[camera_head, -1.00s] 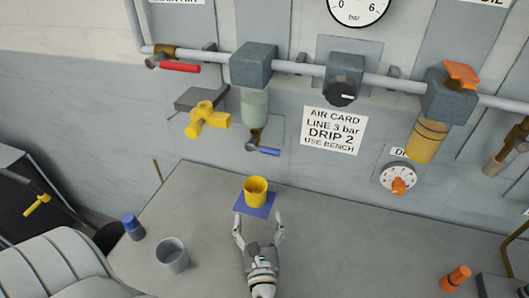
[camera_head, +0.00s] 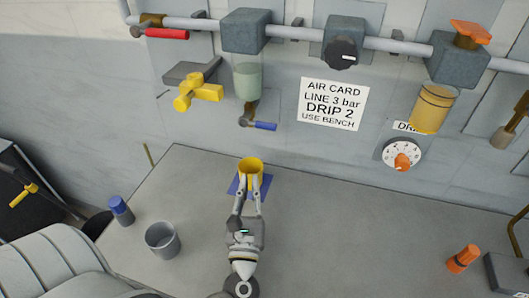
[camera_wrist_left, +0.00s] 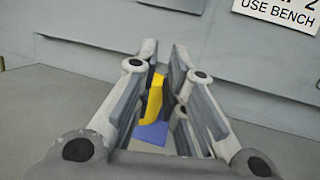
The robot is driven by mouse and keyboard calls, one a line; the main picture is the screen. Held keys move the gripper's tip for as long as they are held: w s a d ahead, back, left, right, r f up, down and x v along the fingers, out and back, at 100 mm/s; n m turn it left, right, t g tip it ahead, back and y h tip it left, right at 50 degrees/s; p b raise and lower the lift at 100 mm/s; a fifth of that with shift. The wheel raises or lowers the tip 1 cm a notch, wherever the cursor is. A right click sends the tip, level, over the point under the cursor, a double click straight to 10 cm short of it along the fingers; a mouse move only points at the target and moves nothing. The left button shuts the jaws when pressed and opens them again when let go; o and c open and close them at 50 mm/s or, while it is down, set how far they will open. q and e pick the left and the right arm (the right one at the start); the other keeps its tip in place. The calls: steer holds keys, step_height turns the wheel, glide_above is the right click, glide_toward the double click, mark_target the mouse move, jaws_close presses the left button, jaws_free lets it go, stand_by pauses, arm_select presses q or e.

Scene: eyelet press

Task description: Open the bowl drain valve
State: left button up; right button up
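The drain valve with a blue lever (camera_head: 264,126) sits under the pale green bowl (camera_head: 247,78) on the wall pipe. Its lever points right, roughly level. My left gripper (camera_head: 250,183) is below it, in front of a yellow cup (camera_head: 250,164) on a blue mat (camera_head: 235,187). The fingers are partly closed with a gap between them, nothing clearly held. In the left wrist view the gripper (camera_wrist_left: 165,48) shows the cup (camera_wrist_left: 155,96) and mat (camera_wrist_left: 152,132) beyond and between its fingers. The right gripper is out of view.
A yellow tap (camera_head: 199,90) and a red lever (camera_head: 167,33) are left of the bowl. An amber bowl (camera_head: 433,107) and dial (camera_head: 402,154) are at right. A grey cup (camera_head: 162,240) and blue-capped bottle (camera_head: 120,210) stand at left.

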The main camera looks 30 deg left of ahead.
mark_target(258, 124)
arm_select(q)
steer(key=r+t+h+b, duration=0.1)
steer(key=s+d+r+m+t+h+b, duration=0.1)
steer(key=b, duration=0.1)
steer(key=d+r+m+t+h+b, duration=0.1)
steer(key=shift+s+r+t+b, duration=0.3)
steer(key=shift+s+r, duration=0.05)
steer(key=shift+r, duration=0.05)
jaws_close()
steer(key=shift+s+d+r+m+h, duration=0.15)
steer(key=shift+r+m+h, duration=0.1)
steer(key=shift+r+h, duration=0.1)
steer(key=shift+s+d+r+m+h, duration=0.15)
steer(key=shift+r+m+h, duration=0.1)
steer(key=shift+r, duration=0.1)
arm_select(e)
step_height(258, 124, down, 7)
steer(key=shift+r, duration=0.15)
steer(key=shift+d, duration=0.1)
arm_select(q)
steer(key=p+x, duration=0.4)
steer(key=x, duration=0.6)
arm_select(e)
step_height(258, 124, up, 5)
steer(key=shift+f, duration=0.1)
